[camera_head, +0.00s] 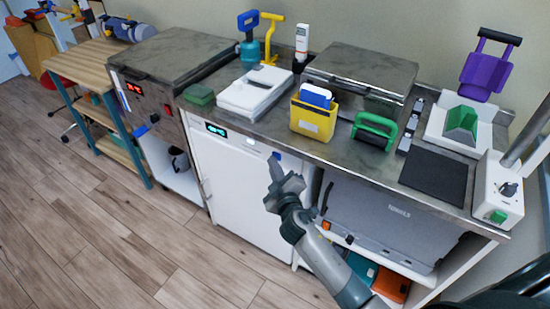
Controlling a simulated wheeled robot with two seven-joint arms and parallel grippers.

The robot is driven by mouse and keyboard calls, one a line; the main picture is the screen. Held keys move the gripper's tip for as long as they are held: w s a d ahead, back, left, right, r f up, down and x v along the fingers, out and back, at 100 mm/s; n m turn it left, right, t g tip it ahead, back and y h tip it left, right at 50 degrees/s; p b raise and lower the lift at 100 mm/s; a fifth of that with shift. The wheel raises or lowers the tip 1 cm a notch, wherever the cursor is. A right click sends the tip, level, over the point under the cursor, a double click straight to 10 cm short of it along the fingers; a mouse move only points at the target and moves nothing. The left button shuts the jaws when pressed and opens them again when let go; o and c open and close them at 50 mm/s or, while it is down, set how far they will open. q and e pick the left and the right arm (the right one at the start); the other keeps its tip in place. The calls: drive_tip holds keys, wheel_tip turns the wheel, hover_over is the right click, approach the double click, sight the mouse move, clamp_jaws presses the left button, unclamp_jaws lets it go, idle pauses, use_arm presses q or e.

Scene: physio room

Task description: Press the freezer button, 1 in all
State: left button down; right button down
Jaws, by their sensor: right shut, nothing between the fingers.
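The freezer (235,195) is a white front under the grey counter, with a lit display (215,129) at its upper left. A small blue button (277,155) shows at its upper right edge, just above my gripper's tips. My right gripper (275,172) is shut and empty, pointing up in front of the freezer's upper right part. Its tips overlap the area just below the button; I cannot tell whether they touch it. My left gripper is not in view.
On the counter stand a yellow container (312,121), a green-handled item (374,130), a white device (255,91) and a dark pad (436,176). A grey case (390,222) lies on the shelf to the right. The wooden floor (110,225) at left is clear.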

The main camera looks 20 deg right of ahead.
drive_tip(key=shift+s+a, duration=0.55)
drive_tip(key=shift+a, duration=0.1)
idle(0.4)
drive_tip(key=shift+s+a+b, duration=0.15)
drive_tip(key=shift+s+a, duration=0.6)
drive_tip(key=shift+a, duration=0.25)
drive_tip(key=shift+s+a+b, duration=0.15)
drive_tip(key=shift+s+a, duration=0.6)
drive_tip(key=shift+a, duration=0.25)
drive_tip(key=shift+f, duration=0.1)
drive_tip(key=s+f+m+g+y, duration=0.15)
drive_tip(key=s+f, duration=0.25)
drive_tip(key=f, duration=0.5)
drive_tip(key=s+a+f+g, duration=0.1)
drive_tip(key=s+f+g, duration=0.25)
drive_tip(key=f, duration=0.55)
drive_tip(key=s+f+m+g+y, duration=0.1)
drive_tip(key=s+f, duration=0.4)
drive_tip(key=f, duration=0.3)
drive_tip(key=s+f+m+g, duration=0.2)
drive_tip(key=s+f, duration=0.7)
drive_tip(key=s, duration=0.2)
drive_tip(key=s+f+m+g, duration=0.1)
drive_tip(key=s+f+g, duration=0.2)
drive_tip(key=s+f, duration=0.6)
drive_tip(key=s+d+y, duration=0.1)
drive_tip(key=s, duration=0.2)
drive_tip(key=shift+f+m, duration=0.3)
drive_tip(key=shift+m, duration=0.05)
